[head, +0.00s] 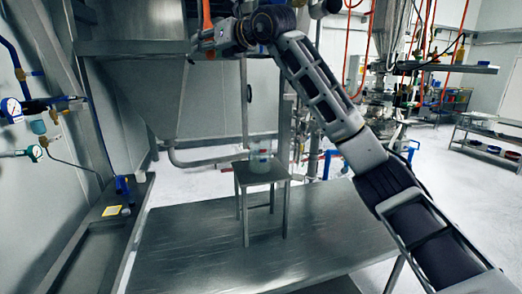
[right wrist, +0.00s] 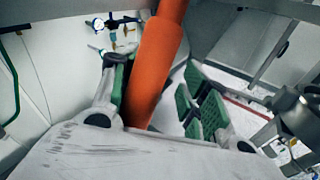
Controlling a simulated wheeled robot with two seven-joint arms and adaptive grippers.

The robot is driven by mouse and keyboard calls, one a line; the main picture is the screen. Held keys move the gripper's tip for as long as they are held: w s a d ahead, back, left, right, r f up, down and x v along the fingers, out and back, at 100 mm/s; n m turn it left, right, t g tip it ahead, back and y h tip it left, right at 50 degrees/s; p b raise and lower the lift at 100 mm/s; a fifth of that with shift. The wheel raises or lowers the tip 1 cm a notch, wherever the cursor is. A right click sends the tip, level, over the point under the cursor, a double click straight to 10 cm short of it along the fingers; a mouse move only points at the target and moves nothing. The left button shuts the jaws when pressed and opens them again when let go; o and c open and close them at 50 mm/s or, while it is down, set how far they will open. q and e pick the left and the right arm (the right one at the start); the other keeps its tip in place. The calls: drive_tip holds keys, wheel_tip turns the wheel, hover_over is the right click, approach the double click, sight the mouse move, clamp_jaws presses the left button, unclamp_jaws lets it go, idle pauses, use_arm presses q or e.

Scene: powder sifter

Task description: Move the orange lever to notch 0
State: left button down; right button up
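The orange lever (head: 207,14) shows at the top of the head view, in front of the big grey hopper. In the right wrist view the orange lever (right wrist: 155,65) runs between the fingers as a thick tilted cylinder. My right gripper (head: 203,38) is at the lever's lower part. In the right wrist view its green-padded fingers (right wrist: 155,95) stand apart on either side of the lever, with a gap on the right side; contact on the left cannot be told. The notches and their numbers are not visible. My left gripper is not in view.
The grey hopper (head: 135,95) fills the upper left. A small metal stool (head: 262,178) with a clear jar (head: 260,160) stands on a low metal platform (head: 200,240). Gauges and hoses (head: 30,110) line the left wall. Open floor lies to the right.

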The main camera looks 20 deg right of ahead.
drive_tip(key=s+d+f+t+b, duration=0.1)
drive_tip(key=s+d+b, duration=0.3)
drive_tip(key=s+d, duration=0.45)
drive_tip(key=shift+s+a+f+g+y, duration=2.05)
drive_tip(key=shift+a+f+y, duration=2.8)
drive_tip(key=shift+y, duration=0.95)
drive_tip(key=w+d+f+m+t+h, duration=0.1)
drive_tip(key=d+f+m+t+h, duration=0.5)
drive_tip(key=m, duration=0.7)
drive_tip(key=w+d+f+m+t+h, duration=0.1)
drive_tip(key=d+f+m+t+h, duration=0.6)
drive_tip(key=f+m+h, duration=0.3)
drive_tip(key=shift+w+d+f+m+t+h, duration=0.25)
drive_tip(key=shift+m+t+h, duration=0.6)
drive_tip(key=shift+m, duration=1.35)
